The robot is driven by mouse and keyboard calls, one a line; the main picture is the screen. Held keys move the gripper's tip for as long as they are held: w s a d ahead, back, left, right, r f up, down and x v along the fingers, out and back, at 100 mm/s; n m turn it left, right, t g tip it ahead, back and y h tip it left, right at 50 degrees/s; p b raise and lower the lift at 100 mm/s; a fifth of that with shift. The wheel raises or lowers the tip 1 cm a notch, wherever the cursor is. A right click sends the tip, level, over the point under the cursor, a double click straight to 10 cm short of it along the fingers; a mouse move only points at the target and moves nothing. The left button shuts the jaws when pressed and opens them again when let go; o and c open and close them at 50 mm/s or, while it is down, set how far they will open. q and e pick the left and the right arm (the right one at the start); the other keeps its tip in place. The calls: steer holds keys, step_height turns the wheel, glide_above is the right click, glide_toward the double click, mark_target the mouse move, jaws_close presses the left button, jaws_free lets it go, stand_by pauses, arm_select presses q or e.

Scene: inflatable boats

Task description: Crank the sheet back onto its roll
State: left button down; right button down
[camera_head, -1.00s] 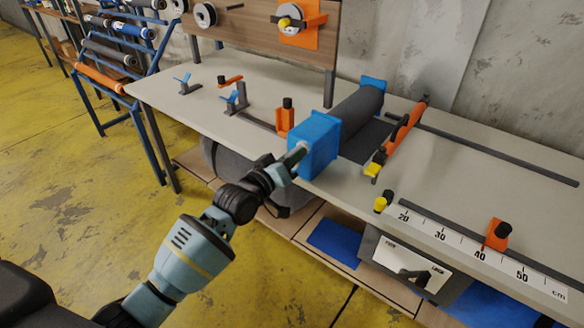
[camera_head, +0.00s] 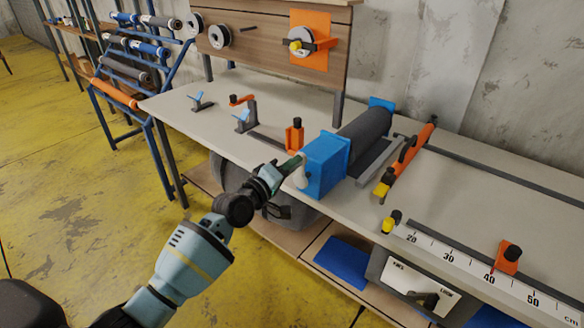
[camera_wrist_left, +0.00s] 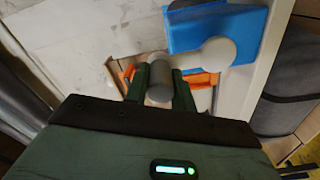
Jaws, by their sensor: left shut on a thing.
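The dark grey roll (camera_head: 362,136) sits between blue end brackets (camera_head: 326,165) on the bench. A narrow grey strip (camera_head: 380,158) lies along its right side; I cannot tell whether it is the sheet's edge or a bar. My left gripper (camera_head: 287,168) is at the near bracket, shut on the crank's grip. In the left wrist view, the grey cylindrical grip (camera_wrist_left: 158,82) is between the green fingers, beside the pale rounded crank arm (camera_wrist_left: 218,52) and the blue bracket (camera_wrist_left: 205,28). My right gripper is not in view.
An orange bar (camera_head: 412,152) with yellow and black ends lies right of the roll. A ruler (camera_head: 470,270) with an orange stop (camera_head: 506,258) runs along the bench's front edge. A control box (camera_head: 420,282) hangs below. Small clamps stand on the bench (camera_head: 175,105).

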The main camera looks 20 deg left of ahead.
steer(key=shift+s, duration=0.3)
arm_select(q)
steer(key=c, duration=1.5)
jaws_free()
steer(key=shift+c, duration=0.2)
steer(key=o, duration=0.4)
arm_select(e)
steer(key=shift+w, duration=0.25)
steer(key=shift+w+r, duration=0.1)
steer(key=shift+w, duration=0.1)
